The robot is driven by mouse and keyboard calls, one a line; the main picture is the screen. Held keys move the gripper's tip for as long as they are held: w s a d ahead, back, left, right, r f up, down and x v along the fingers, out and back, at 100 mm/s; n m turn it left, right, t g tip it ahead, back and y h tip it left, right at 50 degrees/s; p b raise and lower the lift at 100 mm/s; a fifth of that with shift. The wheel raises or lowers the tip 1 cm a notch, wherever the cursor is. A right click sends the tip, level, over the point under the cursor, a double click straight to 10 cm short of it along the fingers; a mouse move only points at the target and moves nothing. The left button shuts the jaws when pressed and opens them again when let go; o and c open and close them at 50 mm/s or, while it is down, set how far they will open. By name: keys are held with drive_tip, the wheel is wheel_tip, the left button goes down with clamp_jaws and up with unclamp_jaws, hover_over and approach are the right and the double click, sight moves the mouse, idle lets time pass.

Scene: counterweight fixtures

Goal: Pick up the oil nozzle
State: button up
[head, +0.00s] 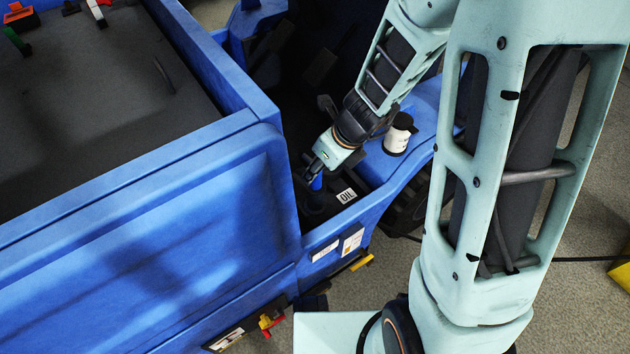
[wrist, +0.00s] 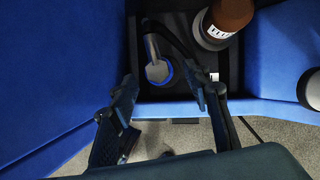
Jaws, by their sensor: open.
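The oil nozzle (wrist: 157,72), which I take to be the grey spout with a blue ring, stands in a dark recess in the wrist view. My gripper (wrist: 165,82) is open, with one finger on each side of the nozzle in the picture. I cannot tell how far above it the fingertips are. In the head view my gripper (head: 314,168) reaches down into the recess, and its fingers are partly hidden.
Blue walls (wrist: 60,75) flank the recess, with a blue front ledge (wrist: 260,108). A brown bottle (wrist: 232,14) with a pale lower band stands close to the nozzle, at upper right in the wrist view. A white canister (head: 398,135) stands on the blue ledge to the right.

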drive_tip(key=b+x, duration=0.1)
drive_tip(key=x, duration=0.3)
drive_tip(key=shift+w+b, duration=0.15)
drive_tip(key=shift+b, duration=0.25)
drive_tip(key=shift+r, duration=0.15)
drive_tip(key=shift+c, duration=0.2)
clamp_jaws()
